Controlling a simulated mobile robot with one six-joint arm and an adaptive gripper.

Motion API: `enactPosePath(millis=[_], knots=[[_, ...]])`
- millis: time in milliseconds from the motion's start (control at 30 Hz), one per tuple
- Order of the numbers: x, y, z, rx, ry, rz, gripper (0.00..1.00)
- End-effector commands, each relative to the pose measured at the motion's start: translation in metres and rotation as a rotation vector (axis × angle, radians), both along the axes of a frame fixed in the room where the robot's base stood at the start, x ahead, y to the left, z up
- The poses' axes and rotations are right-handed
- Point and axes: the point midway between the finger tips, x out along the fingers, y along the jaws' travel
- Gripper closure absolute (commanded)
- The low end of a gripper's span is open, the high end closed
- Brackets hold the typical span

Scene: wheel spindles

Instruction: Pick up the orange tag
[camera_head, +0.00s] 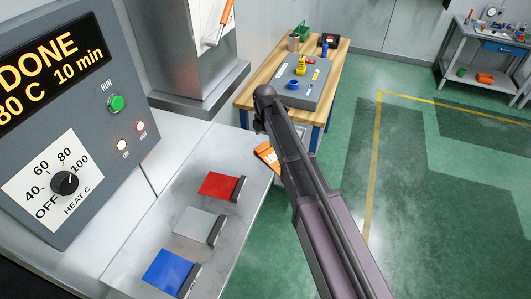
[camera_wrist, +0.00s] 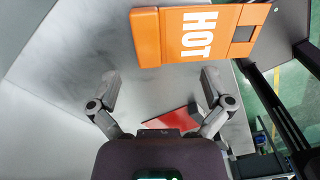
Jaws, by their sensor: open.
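The orange tag (camera_wrist: 200,33) lies at the top of the wrist view, a flat orange piece with white "HOT" lettering, a thick left end and a dark rectangle near its right end. In the head view the orange tag (camera_head: 266,154) shows at the right edge of the grey shelf, partly hidden by my arm. My gripper (camera_wrist: 161,88) is open and empty, its two fingers wide apart. The tag is beyond the fingertips, apart from the left one; I cannot tell the height gap. My fingers cannot be made out in the head view.
Red (camera_head: 218,187), grey (camera_head: 199,225) and blue (camera_head: 171,271) plates with dark end blocks lie along the shelf (camera_head: 140,270). A control panel (camera_head: 60,110) reading "DONE" stands at left. A wooden bench (camera_head: 335,60) with parts stands behind.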

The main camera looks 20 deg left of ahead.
Motion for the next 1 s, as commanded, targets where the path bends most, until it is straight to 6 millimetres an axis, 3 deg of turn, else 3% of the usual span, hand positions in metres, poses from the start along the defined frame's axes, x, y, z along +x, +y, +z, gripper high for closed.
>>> enactPosePath(millis=[367, 1000], knots=[[0.001, 0.001, -0.006, 0.0, 0.0, 0.0, 0.0], [0.004, 0.004, -0.05, 0.0, 0.0, 0.0, 0.0]])
